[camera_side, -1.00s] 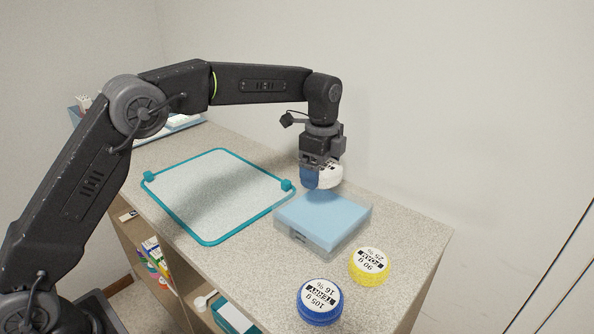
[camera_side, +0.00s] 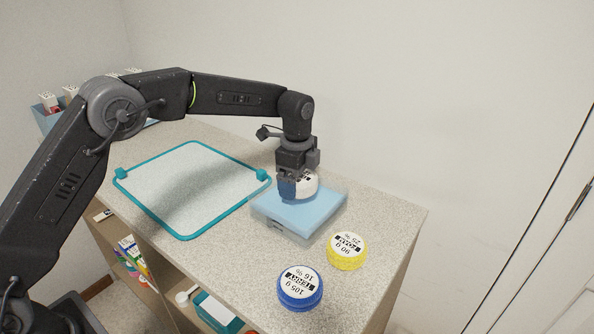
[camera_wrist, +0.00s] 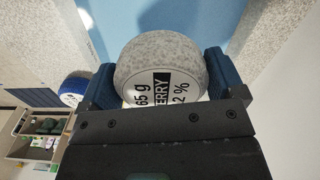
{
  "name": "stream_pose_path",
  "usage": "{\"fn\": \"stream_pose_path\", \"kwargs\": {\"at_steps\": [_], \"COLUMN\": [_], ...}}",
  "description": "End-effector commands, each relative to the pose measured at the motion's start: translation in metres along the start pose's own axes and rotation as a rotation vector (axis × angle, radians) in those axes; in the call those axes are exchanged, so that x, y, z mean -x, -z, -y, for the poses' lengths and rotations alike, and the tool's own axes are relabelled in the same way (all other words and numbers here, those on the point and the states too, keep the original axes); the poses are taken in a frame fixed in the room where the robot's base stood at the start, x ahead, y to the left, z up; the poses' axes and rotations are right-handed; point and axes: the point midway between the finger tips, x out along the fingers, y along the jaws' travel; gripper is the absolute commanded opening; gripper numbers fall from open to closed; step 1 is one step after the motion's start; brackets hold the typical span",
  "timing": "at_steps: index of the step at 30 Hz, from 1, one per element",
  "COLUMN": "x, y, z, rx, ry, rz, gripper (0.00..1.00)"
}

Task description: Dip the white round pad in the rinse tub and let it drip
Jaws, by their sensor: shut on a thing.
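My gripper (camera_side: 296,188) points down and is shut on a round white pad (camera_side: 306,186). In the wrist view, the pad (camera_wrist: 160,68) sits between blue fingers, with a speckled grey face and a printed white label reading in part "65 g". The rinse tub (camera_side: 274,222) is a low, square box, clear-sided with a light-blue top surface. The pad is over the far half of the tub, low against the blue surface. I cannot tell whether it touches or is in it.
A blue-rimmed jar (camera_side: 299,289) and a yellow-rimmed jar (camera_side: 346,252) stand on the counter in front of the tub. A teal-framed board (camera_side: 150,209) lies to the left. A wall rises close behind the tub. Open shelves with small items are below the counter's front edge.

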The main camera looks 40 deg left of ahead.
Motion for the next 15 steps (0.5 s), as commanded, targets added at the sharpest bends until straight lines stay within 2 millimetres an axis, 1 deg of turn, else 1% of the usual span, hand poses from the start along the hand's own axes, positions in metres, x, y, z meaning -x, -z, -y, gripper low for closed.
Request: {"fn": "stream_pose_path", "kwargs": {"at_steps": [3,15], "x": [-0.010,-0.040], "y": [0.000,0.000], "z": [0.000,0.000], "rx": [0.000,0.000], "ry": [-0.003,-0.002], "rz": [0.001,0.000], "gripper": [0.65,0.65]}}
